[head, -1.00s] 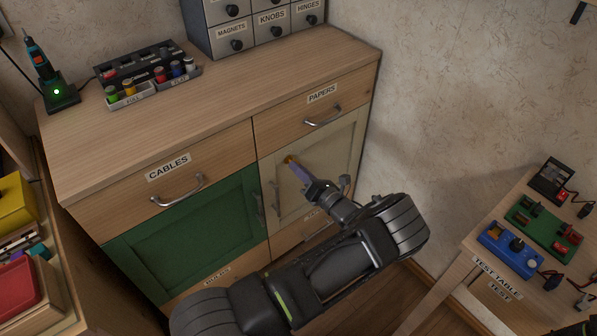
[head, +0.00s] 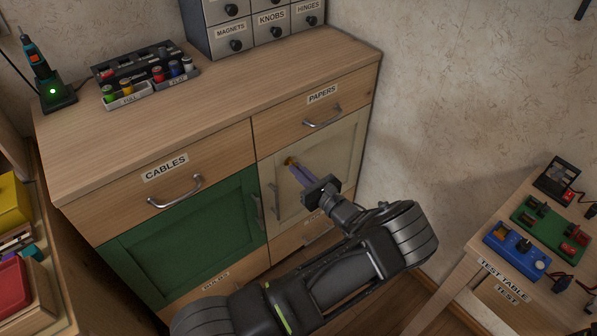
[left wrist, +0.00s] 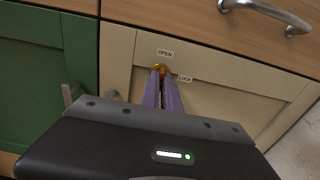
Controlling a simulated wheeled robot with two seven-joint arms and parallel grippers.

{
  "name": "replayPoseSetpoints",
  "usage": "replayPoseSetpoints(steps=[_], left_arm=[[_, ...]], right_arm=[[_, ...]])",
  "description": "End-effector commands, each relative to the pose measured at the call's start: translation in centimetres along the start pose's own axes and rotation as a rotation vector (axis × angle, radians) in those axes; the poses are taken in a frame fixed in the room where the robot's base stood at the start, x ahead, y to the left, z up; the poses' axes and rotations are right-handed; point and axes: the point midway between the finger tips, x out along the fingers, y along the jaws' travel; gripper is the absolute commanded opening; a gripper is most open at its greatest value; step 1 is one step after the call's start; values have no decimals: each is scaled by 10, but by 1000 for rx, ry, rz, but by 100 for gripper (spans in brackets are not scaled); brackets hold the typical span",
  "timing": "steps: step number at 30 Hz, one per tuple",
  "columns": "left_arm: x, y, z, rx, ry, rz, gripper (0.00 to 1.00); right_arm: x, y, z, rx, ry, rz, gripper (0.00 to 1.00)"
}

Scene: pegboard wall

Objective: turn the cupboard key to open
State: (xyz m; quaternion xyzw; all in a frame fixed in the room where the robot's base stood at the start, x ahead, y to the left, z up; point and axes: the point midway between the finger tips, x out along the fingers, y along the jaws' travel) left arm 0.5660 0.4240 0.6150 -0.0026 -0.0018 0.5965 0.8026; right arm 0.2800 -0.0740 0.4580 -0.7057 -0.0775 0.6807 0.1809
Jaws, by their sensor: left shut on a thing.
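The cream cupboard door (head: 330,150) is closed under the PAPERS drawer. A brass key (head: 290,161) sits near its upper left corner; the key also shows in the left wrist view (left wrist: 160,68). My left gripper (head: 295,168) is shut on the key, its purple fingers reaching up to it from below right. In the left wrist view its fingertips (left wrist: 161,77) hide part of the key. An OPEN label (left wrist: 165,54) is just above the key and a LOCK label (left wrist: 185,78) is to its right. The key's exact angle is hard to tell.
A green door (head: 190,240) with its handle adjoins on the left. The drawer handle (head: 323,118) sticks out above the cream door. A test table (head: 465,275) with devices stands at the right. My arm covers the lower cupboard front.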

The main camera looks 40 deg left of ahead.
Motion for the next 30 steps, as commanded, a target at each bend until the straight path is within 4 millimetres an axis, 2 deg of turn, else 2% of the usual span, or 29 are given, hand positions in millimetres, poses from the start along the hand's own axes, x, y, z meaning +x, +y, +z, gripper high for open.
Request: replayPoseSetpoints(steps=[12,13,20,30], left_arm=[[0,0,0,-11,0,0,0],[0,0,0,-11,0,0,7],[0,0,0,-10,0,0,26],[-3,0,0,-9,0,0,27]], right_arm=[[0,0,0,0,0,0,36],[0,0,0,0,0,0,36],[0,0,0,0,0,0,36],[0,0,0,0,0,0,36]])
